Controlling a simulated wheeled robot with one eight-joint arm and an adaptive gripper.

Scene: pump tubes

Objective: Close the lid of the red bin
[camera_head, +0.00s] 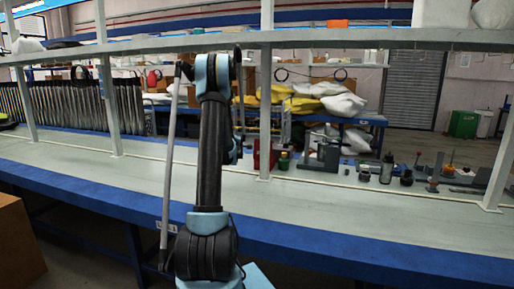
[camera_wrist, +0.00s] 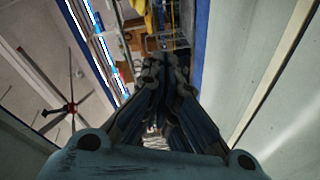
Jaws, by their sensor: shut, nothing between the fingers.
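A small red object (camera_head: 257,156) stands on the workbench in the head view, partly hidden behind a shelf post. It may be the red bin, but I cannot make out a lid or whether it is open. My gripper (camera_wrist: 164,66) shows in the wrist view, its dark fingers drawn together with nothing visible between them. It points away across the room, apart from any object. In the head view my arm rises upright in the middle, and I cannot make out the fingers there. No red bin shows clearly in the wrist view.
A long workbench (camera_head: 330,205) with a blue front edge crosses the head view. Shelf posts and an overhead shelf (camera_head: 340,38) stand above it. Bottles and tools crowd its right part. A cardboard box (camera_head: 18,245) is at lower left. A green bin (camera_head: 463,124) stands far right.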

